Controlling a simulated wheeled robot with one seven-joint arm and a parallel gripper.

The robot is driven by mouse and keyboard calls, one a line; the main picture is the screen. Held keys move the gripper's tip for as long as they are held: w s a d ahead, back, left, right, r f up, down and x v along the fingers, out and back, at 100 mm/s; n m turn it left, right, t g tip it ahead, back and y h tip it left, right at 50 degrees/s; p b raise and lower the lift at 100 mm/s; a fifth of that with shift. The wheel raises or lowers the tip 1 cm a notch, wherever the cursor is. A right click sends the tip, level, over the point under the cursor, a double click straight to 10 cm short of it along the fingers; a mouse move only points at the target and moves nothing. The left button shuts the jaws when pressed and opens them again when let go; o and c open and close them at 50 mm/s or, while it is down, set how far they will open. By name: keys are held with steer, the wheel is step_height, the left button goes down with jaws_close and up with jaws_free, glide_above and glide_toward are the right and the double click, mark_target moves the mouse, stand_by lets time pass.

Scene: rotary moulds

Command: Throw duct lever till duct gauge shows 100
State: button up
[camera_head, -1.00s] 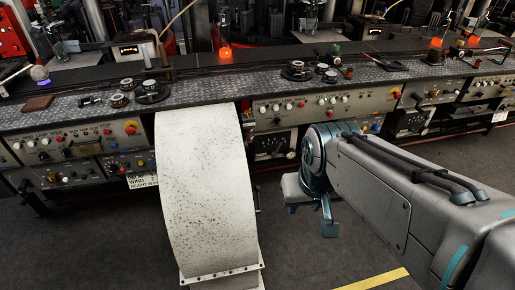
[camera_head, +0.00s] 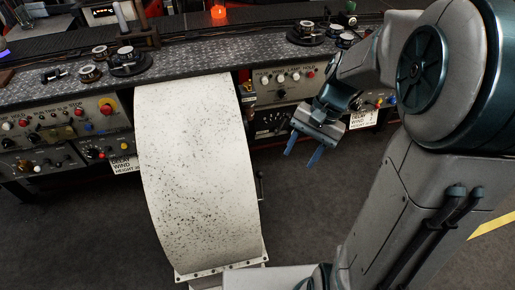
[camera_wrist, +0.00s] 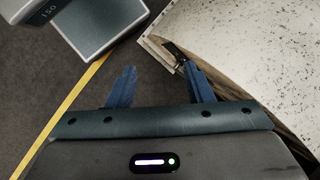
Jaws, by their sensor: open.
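The white, black-speckled curved duct (camera_head: 195,170) bulges down from the bench in the head view; its pale side also fills the upper right of the wrist view (camera_wrist: 260,60). A small dark handle-like part, perhaps the lever (camera_head: 260,186), sits at the duct's right edge. A dark round dial, perhaps the gauge (camera_head: 271,122), is on the panel right of the duct; its reading is too small to tell. My gripper (camera_head: 302,151) is open and empty, right of the duct and apart from it, blue fingers pointing down. Its fingers also show in the wrist view (camera_wrist: 159,70).
The bench (camera_head: 190,65) carries several round dark fittings and a glowing orange lamp (camera_head: 219,12). Control panels (camera_head: 60,128) with buttons and knobs line its front. The dark floor (camera_head: 300,215) is clear between the duct and my arm. A yellow line (camera_wrist: 75,95) crosses the floor.

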steer(key=w+f+m+g+y+b, duration=0.1)
steer(key=w+f+m+y+b, duration=0.3)
steer(key=f, duration=0.4)
steer(key=w+f+m+g+y+b, duration=0.1)
steer(key=w+f+m+y+b, duration=0.15)
steer(key=w+f, duration=0.5)
steer(key=m+t+y+b, duration=0.3)
steer(key=m+y+b, duration=0.25)
steer(key=y, duration=0.25)
glide_toward(260, 173)
steer(key=shift+h, duration=0.25)
steer(key=a, duration=0.3)
steer(key=a+b, duration=0.1)
steer(key=a, duration=0.2)
steer(key=a+f+b, duration=0.1)
steer(key=a, duration=0.3)
steer(key=shift+s, duration=0.1)
